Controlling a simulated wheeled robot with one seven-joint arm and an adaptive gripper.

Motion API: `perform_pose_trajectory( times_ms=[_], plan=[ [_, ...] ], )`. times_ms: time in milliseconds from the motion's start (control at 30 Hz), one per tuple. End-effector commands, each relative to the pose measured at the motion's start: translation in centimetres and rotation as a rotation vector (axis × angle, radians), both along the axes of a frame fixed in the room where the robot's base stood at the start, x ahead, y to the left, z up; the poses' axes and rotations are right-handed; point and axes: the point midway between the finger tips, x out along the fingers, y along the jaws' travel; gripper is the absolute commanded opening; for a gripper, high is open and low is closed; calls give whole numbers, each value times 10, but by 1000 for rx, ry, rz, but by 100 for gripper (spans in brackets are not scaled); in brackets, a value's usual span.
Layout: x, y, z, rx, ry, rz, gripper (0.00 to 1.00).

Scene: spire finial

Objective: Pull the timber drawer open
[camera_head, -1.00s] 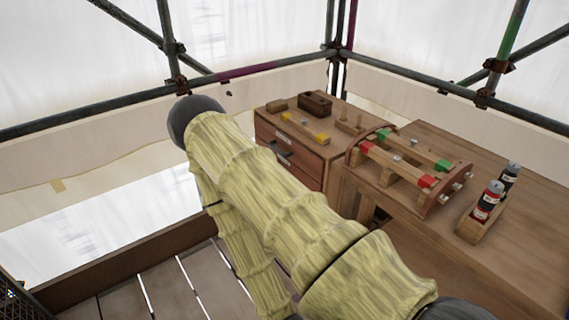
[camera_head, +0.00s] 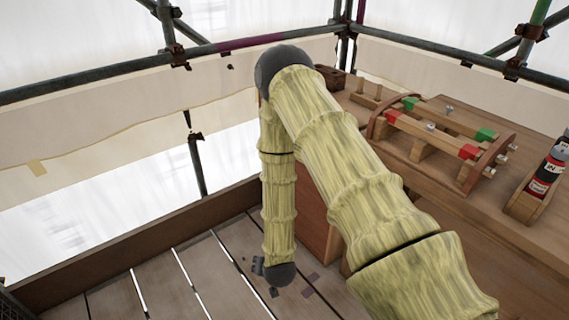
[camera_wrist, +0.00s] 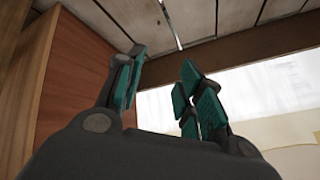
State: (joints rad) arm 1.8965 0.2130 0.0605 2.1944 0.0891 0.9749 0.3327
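The timber drawer's front and dark handle are hidden behind my arm in the head view. Only part of the reddish-brown drawer cabinet (camera_head: 314,222) shows below the arm. In the wrist view a reddish wooden panel (camera_wrist: 75,75) stands close at the left of my gripper (camera_wrist: 160,75); I cannot tell whether it is the drawer's front. The gripper's teal-padded fingers are apart, with nothing between them. In the head view my gripper (camera_head: 266,270) hangs low over the deck, mostly hidden behind the wrist.
The workbench holds a curved wooden jig (camera_head: 440,145) with red and green blocks, and a wooden rack (camera_head: 525,205) with bottles. Scaffold tubes (camera_head: 170,62) and white sheeting surround the platform. The plank deck (camera_head: 170,280) is open at the left.

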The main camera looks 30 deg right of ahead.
Motion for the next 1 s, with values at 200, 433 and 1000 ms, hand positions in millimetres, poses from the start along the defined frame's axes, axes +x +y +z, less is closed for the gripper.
perform_pose_trajectory(
  times_ms=[200,433,1000],
  plan=[
    [92,-36,-12,66,-242,-188,37],
    [171,-81,3,149,-497,-373,37],
    [284,-217,79,389,-1128,-756,37]
  ],
)
